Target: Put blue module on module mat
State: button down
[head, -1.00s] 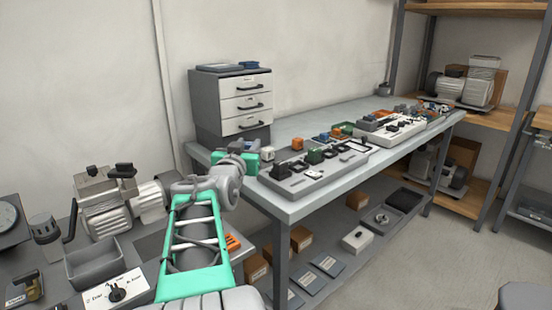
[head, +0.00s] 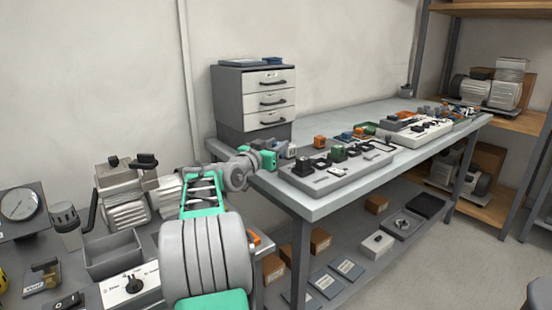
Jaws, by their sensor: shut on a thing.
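My gripper (head: 268,158) is at the left end of the long table, near the front of the drawer cabinet. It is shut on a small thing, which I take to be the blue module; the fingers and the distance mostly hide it. A light grey board (head: 322,184) with several black, green and orange modules lies on the table just right of my gripper. I cannot tell for certain which surface is the module mat.
A grey drawer cabinet (head: 228,105) stands behind my gripper. The left bench holds a compressor (head: 122,200), a grey open bin (head: 113,262) and a white switch box (head: 130,288). The shelf below the table holds several boxes.

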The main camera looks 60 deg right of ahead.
jog(key=shift+w+d+f+b, duration=0.15)
jog(key=shift+f+b, duration=0.35)
jog(key=shift+f, duration=1.35)
jog(key=c, duration=1)
grip_release()
jog(key=shift+r, duration=0.25)
jog(key=shift+w+a+f, duration=0.1)
jog(key=shift+a, duration=0.35)
jog(key=a, duration=0.7)
jog(key=a+p, duration=0.1)
jog(key=a, duration=0.3)
jog(key=shift+w+a, duration=0.15)
jog(key=shift+w, duration=0.2)
